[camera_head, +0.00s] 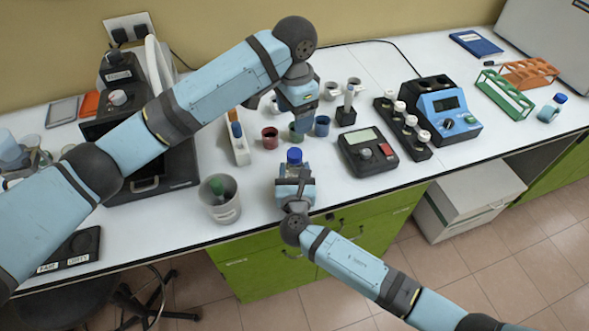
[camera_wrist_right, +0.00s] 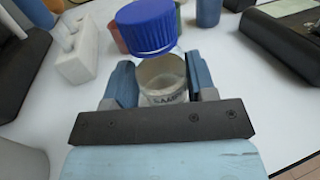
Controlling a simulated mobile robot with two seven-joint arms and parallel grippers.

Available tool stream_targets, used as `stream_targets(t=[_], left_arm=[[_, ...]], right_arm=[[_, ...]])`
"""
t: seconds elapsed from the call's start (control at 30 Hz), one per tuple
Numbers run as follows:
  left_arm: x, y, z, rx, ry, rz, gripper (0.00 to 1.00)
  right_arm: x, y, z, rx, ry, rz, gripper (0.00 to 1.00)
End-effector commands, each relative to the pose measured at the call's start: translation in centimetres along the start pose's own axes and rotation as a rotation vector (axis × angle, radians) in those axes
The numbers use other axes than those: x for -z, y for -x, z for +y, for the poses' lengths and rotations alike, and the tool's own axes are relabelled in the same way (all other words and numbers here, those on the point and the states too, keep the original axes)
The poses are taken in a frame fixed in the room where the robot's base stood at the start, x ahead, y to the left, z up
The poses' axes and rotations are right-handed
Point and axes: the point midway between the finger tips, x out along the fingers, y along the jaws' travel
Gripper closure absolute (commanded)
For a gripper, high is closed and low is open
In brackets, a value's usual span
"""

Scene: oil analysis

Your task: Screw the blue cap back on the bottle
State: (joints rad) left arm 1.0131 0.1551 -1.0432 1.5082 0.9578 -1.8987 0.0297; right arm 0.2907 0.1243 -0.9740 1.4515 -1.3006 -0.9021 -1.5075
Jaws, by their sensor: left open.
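The clear bottle (camera_wrist_right: 163,85) stands between the fingers of my right gripper (camera_wrist_right: 162,90), which is shut on it near the bench's front edge. The blue cap (camera_wrist_right: 147,27) is tilted at the bottle's mouth, off-centre to the far left in the right wrist view. Part of the open mouth shows below it. Whether the cap touches the rim is unclear. In the head view the cap (camera_head: 295,155) shows above my right gripper (camera_head: 294,180). My left gripper (camera_head: 299,126) is open, above and behind the cap, and apart from it.
A grey beaker (camera_head: 219,200) stands left of the bottle. Red (camera_head: 270,138) and blue (camera_head: 322,126) cups and a white rack (camera_head: 237,140) are behind. A black meter (camera_head: 367,152) is to the right.

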Motion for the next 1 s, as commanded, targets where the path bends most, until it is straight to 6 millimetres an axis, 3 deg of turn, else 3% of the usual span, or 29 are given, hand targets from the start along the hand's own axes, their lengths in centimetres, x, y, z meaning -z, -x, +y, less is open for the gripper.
stream_targets(t=[0.03, 0.1, 0.13, 0.47, 0.63, 1.0], left_arm=[[0.0, 0.0, 0.0, 0.000, 0.000, 0.000, 0.31], [0.0, 0.0, 0.0, 0.000, 0.000, 0.000, 0.31], [0.0, 0.0, 0.0, 0.000, 0.000, 0.000, 0.31], [0.0, -0.1, 0.0, 0.000, 0.000, 0.000, 0.31], [0.0, -0.3, 0.0, 0.000, 0.000, 0.000, 0.31], [0.0, -1.0, 0.0, 0.000, 0.000, 0.000, 0.31]], right_arm=[[0.0, 0.0, 0.0, 0.000, 0.000, 0.000, 0.38], [0.0, 0.0, 0.0, 0.000, 0.000, 0.000, 0.22], [0.0, 0.0, 0.0, 0.000, 0.000, 0.000, 0.20], [0.1, 0.4, 0.0, 0.000, 0.000, 0.000, 0.20], [0.1, 2.9, 0.0, -0.001, -0.002, 0.002, 0.20], [0.1, 11.1, 0.0, 0.000, 0.000, 0.001, 0.20]])
